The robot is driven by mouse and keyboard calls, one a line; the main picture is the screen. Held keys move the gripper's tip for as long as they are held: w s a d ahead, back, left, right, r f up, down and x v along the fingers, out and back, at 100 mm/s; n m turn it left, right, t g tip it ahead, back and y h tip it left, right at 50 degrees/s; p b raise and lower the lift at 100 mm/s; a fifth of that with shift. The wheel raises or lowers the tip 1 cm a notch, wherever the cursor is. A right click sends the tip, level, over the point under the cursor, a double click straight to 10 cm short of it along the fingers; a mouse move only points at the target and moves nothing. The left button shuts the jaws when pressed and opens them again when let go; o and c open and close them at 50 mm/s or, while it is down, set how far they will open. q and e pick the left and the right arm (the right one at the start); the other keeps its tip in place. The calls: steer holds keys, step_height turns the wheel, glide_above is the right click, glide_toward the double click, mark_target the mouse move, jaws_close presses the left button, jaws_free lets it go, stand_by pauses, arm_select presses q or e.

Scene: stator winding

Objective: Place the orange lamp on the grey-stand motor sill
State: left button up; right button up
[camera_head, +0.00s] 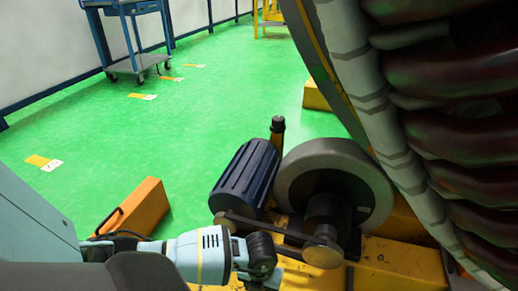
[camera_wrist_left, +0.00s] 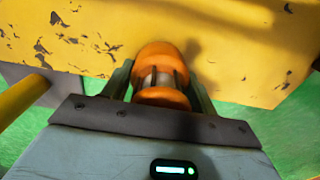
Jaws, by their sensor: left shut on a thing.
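My left gripper (camera_wrist_left: 160,92) is shut on the orange lamp (camera_wrist_left: 161,97), with one finger on each side of it. The lamp has orange ends and a paler, caged middle. Beyond it in the wrist view is a worn yellow surface (camera_wrist_left: 240,35); I cannot tell whether the lamp touches it. In the head view my left arm comes in from the left, and its gripper (camera_head: 264,279) is low beside the yellow machine base (camera_head: 395,277). The lamp is hidden there. A dark blue ribbed motor (camera_head: 245,178) sits behind the wrist. I cannot pick out a grey stand. My right gripper is not in view.
A grey wheel (camera_head: 325,165) with a belt drive stands right of the motor. A large ring with dark red coils (camera_head: 465,130) fills the right side. An orange block (camera_head: 143,207) is on the floor at left. Green floor (camera_head: 130,135) is open behind, with a blue cart (camera_head: 135,62) farther back.

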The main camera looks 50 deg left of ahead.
arm_select(q)
steer(key=shift+f, duration=0.1)
steer(key=o, duration=0.7)
steer(key=shift+f, duration=0.1)
steer(key=o, duration=0.4)
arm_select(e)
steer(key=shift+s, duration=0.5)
arm_select(q)
step_height(320, 180, up, 12)
steer(key=p, duration=0.5)
steer(key=shift+r, duration=0.25)
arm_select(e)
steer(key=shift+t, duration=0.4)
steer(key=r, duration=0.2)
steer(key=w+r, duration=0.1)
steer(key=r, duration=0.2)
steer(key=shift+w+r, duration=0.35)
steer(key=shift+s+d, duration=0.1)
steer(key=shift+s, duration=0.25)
